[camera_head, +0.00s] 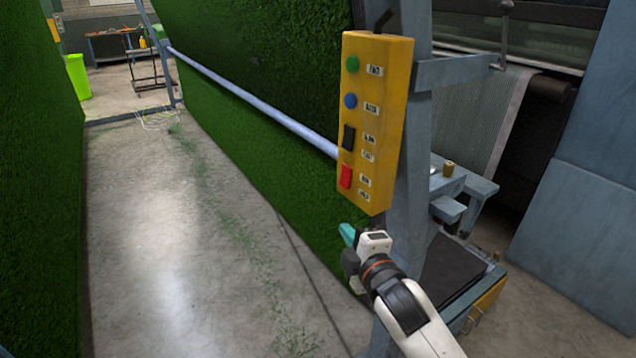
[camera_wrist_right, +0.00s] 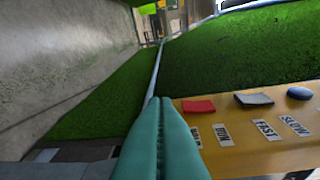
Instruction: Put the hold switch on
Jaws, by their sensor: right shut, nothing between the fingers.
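A yellow control box (camera_head: 376,120) hangs on a grey post. Its lowest control is a red rocker switch (camera_head: 345,177), with two small labels beside it. In the right wrist view the red switch (camera_wrist_right: 198,106) has a label reading RUN; the other label is partly hidden behind my finger. My right gripper (camera_head: 347,234) is just below the box's bottom end, apart from the red switch. Its teal fingers (camera_wrist_right: 160,102) are shut and empty, left of the switch in the wrist view. My left gripper is not in view.
Above the red switch are a black rocker (camera_head: 348,137), a blue button (camera_head: 350,101) and a green button (camera_head: 352,65). A turf sheet with a metal rail (camera_head: 250,100) runs behind the box. The grey post (camera_head: 415,150) stands close on the right. The floor at left is clear.

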